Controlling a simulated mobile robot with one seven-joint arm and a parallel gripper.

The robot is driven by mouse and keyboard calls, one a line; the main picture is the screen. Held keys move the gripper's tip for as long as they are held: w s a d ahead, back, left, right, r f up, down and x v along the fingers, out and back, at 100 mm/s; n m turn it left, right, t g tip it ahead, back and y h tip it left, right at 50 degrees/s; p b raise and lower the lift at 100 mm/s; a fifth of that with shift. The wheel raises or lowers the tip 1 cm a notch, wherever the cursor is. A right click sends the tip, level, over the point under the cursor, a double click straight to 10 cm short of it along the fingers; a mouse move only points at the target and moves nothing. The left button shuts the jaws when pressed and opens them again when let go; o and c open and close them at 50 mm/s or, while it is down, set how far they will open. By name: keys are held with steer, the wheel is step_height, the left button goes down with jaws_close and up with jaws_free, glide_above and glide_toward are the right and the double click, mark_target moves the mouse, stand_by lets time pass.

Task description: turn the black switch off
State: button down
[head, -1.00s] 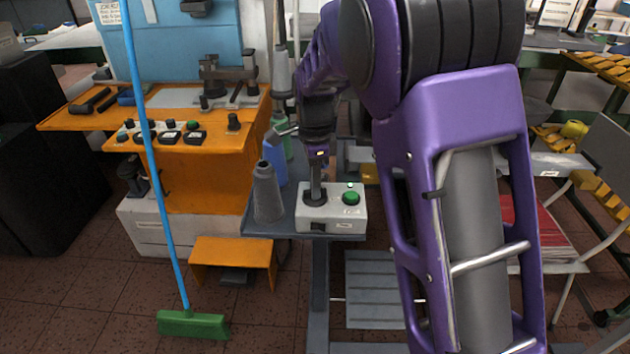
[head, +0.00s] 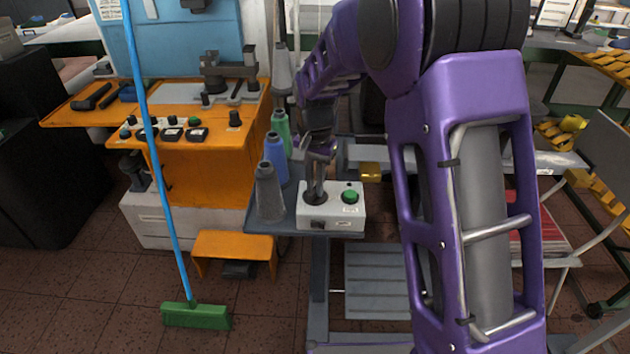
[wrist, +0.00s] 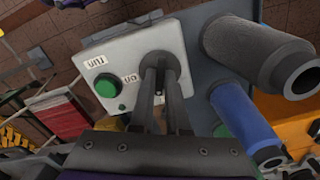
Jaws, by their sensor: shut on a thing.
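The white control box (head: 332,216) sits on a small grey stand. The black switch (head: 315,200) is on the left of its top, mostly hidden by my fingers. My gripper (head: 317,188) comes down onto it from above, tilted, and is shut on it. In the wrist view, the fingers (wrist: 160,75) close around the middle of the dark round switch (wrist: 161,56). A green button (head: 350,196) is to the right of the switch. The small lamp (wrist: 122,107) beside the green button looks dark.
Grey (head: 268,195), blue (head: 276,160) and green (head: 281,130) thread cones stand close left of the box. An orange bench (head: 205,165) with knobs is further left, with a blue-handled broom (head: 165,180) before it. My arm hides much of the right.

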steer(key=shift+n+p, duration=0.35)
steer(key=shift+n, duration=1.85)
steer(key=c, duration=0.9)
jaws_free()
step_height(320, 180, up, 18)
steer(key=p, duration=0.1)
steer(key=shift+f+p, duration=0.25)
steer(key=shift+p, duration=0.1)
